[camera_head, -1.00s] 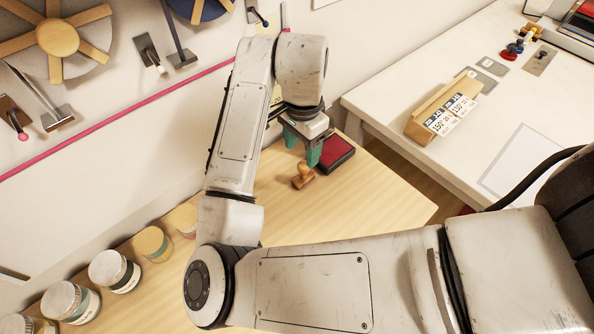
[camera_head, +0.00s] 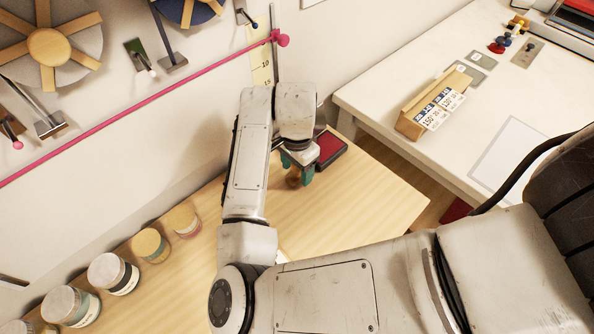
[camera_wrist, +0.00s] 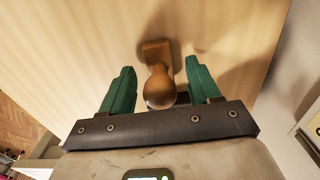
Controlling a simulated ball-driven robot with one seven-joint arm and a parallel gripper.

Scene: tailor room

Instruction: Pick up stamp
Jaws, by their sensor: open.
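The stamp (camera_wrist: 160,85) is a brown wooden piece with a round knob handle and a rectangular base, standing on the light wooden table. In the wrist view it lies between the two green fingers of my gripper (camera_wrist: 158,88), which is open, with a gap on each side of the handle. In the head view my gripper (camera_head: 300,176) is down over the stamp (camera_head: 292,181), which is partly hidden by the arm and fingers.
A red ink pad (camera_head: 330,149) in a dark case lies just behind my gripper. Several lidded jars (camera_head: 112,273) stand along the table's left side, by the wall. The table (camera_head: 365,200) is clear at right. A white desk (camera_head: 400,70) stands beyond a gap.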

